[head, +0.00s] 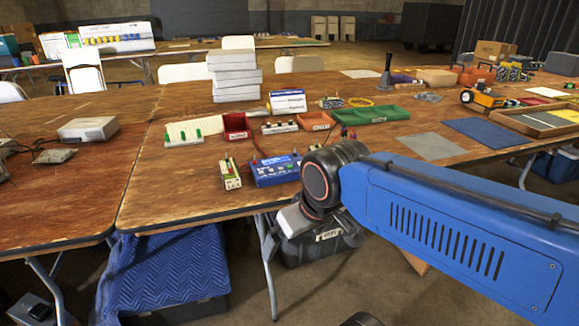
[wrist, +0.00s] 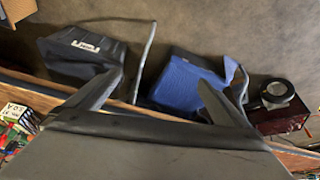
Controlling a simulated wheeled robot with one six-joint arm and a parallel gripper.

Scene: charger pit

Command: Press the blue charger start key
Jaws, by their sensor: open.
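A blue charger (head: 275,170) lies on the wooden table near its front edge in the head view, just beyond my wrist. Its top has several small controls, too small to tell which is the blue start key. Red and dark leads run up from it. My gripper (wrist: 161,86) is open in the wrist view, its two dark fingers spread apart with nothing between them. It points down past the table edge toward the floor. The charger is not identifiable in the wrist view.
Behind are a red bin (head: 236,128), green tray (head: 372,116) and stacked white boxes (head: 234,76). A black case (head: 318,243) and a blue quilted blanket (head: 165,275) sit below the table. Bare tabletop (head: 165,190) lies left.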

